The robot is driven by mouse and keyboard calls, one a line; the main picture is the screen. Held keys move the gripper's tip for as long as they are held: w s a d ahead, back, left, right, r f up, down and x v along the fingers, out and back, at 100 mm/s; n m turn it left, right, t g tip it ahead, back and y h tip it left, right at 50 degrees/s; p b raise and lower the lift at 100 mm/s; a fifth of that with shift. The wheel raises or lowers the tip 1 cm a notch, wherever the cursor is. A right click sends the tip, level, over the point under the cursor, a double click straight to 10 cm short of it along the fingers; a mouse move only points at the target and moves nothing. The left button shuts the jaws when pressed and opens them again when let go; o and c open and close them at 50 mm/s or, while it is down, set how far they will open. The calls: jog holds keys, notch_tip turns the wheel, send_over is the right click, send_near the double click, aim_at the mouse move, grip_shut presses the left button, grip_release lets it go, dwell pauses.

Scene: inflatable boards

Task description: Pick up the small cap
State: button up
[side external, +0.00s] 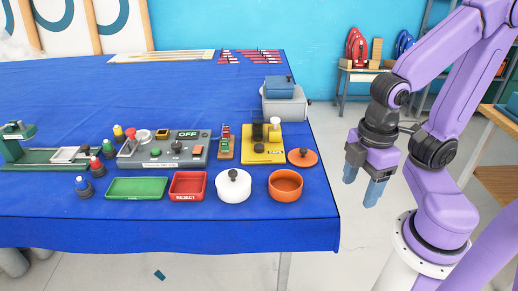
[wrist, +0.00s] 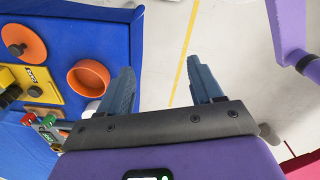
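My gripper (side external: 362,183) is open and empty, held in the air off the right edge of the blue table. No piece is clearly identifiable as the small cap. A small white-topped piece (side external: 275,122) stands on the yellow base (side external: 262,155), beside a dark see-through cylinder (side external: 257,131). The yellow base also shows in the wrist view (wrist: 44,76), left of my gripper.
An orange bowl (side external: 285,190), orange lid (side external: 302,157) and white lidded pot (side external: 233,187) are near the table's right front. Grey boxes (side external: 285,107) stand behind.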

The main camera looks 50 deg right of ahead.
jog(key=w+a+r+n+h, duration=0.1)
jog(key=w+r+n, duration=0.1)
jog(key=w, duration=1.2)
jog(key=w+a+r+n+h, duration=0.1)
jog(key=w+r+n, duration=0.1)
jog(key=w, duration=1.2)
jog(key=n+h, duration=0.1)
jog(key=h, duration=0.1)
send_near(259, 146)
jog(key=d+f, duration=0.2)
jog(key=shift+f, duration=0.25)
jog(key=shift+a+x, duration=0.2)
jog(key=shift+x, duration=0.7)
jog(key=shift+a+x, duration=0.15)
jog(key=shift+x, duration=0.75)
jog(key=shift+a+x, duration=0.2)
jog(key=shift+x, duration=0.65)
jog(key=shift+f, duration=0.2)
jog(key=c, duration=1.1)
